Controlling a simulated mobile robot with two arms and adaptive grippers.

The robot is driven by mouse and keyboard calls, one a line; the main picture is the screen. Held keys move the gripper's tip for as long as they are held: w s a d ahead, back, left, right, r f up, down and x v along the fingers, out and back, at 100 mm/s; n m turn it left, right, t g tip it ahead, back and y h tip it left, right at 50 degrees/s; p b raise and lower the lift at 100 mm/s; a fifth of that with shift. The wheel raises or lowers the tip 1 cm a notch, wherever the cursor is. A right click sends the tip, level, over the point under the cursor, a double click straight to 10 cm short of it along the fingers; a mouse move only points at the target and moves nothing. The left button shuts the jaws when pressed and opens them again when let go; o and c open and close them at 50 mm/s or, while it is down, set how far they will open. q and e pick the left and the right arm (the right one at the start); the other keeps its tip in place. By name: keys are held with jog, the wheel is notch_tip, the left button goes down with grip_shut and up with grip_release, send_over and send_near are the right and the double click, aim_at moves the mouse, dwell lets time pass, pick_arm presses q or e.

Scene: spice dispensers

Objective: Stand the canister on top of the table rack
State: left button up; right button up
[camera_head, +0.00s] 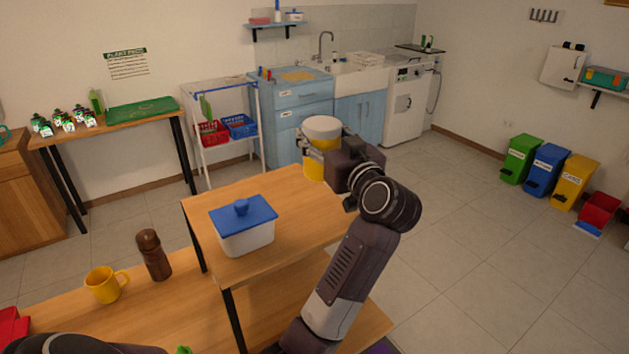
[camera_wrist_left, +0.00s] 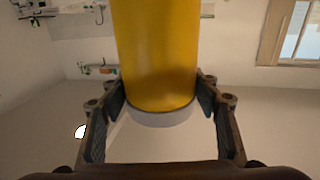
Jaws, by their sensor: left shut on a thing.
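The canister is a yellow cylinder with a white lid (camera_head: 322,126). My left gripper (camera_head: 323,148) is shut on it and holds it upright at the far right edge of the table rack. The yellow body (camera_wrist_left: 157,50) fills the middle of the left wrist view between the two fingers, its pale end band toward the palm. The table rack (camera_head: 305,205) is a raised wooden top with black legs. The canister overlaps its far edge in the head view; I cannot tell whether its base touches. My right gripper is not in view.
A white box with a blue lid (camera_head: 245,232) stands on the rack's left part; the right part of the top is bare.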

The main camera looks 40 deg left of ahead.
aim_at(320, 165)
pick_arm(q)
jog(key=f, duration=0.6)
jog(key=shift+w+a+f, duration=0.2)
jog(key=shift+a, duration=0.15)
jog(key=shift+f, duration=0.55)
notch_tip(320, 165, down, 4)
jog(key=shift+f, duration=0.1)
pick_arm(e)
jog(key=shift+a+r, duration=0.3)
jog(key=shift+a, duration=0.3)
pick_arm(q)
jog(key=shift+d, duration=0.1)
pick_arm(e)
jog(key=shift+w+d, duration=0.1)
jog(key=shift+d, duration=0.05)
pick_arm(q)
jog(key=o, duration=1.3)
jog(key=shift+f, duration=0.1)
jog(key=shift+c, duration=0.2)
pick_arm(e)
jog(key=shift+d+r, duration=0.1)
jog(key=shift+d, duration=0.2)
